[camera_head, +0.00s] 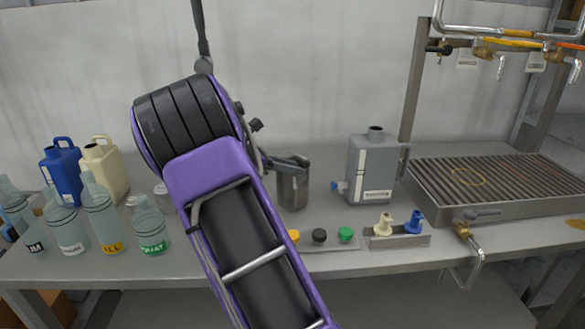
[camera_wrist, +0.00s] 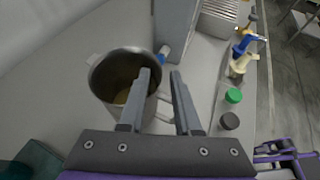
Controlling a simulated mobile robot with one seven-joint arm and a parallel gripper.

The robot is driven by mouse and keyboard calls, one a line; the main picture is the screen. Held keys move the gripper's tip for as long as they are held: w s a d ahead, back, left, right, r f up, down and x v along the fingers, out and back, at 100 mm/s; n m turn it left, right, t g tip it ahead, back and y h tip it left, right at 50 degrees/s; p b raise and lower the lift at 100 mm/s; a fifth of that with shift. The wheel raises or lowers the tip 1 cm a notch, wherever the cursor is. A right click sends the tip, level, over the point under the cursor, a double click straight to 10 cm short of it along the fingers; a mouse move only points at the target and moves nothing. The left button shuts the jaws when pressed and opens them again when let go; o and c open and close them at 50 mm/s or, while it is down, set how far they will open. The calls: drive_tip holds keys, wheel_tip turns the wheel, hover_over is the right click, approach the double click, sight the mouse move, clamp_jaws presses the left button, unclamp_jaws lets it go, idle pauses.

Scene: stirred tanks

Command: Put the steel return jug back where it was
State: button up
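The steel jug (camera_head: 292,186) stands upright on the bench, just right of my purple arm in the head view. In the wrist view the jug (camera_wrist: 104,83) is seen from above, with a little yellowish liquid or tint at its bottom. My gripper (camera_wrist: 160,74) has its two fingers apart. The left finger overlaps the jug's rim and the right finger lies outside it. A pale strip, perhaps the handle, shows between and beside the fingers; whether they touch it I cannot tell. My arm hides most of the gripper in the head view.
A grey canister (camera_head: 372,168) stands right of the jug. Coloured caps (camera_head: 319,236) and a holder with two taps (camera_head: 397,240) sit at the front edge. A grated drain tray (camera_head: 490,185) is at the right. Several bottles (camera_head: 102,220) and a blue jug (camera_head: 62,170) stand left.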

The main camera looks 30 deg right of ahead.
drive_tip(key=p+v, duration=0.1)
drive_tip(key=v, duration=1)
drive_tip(key=shift+a, duration=0.2)
drive_tip(key=shift+r, duration=0.1)
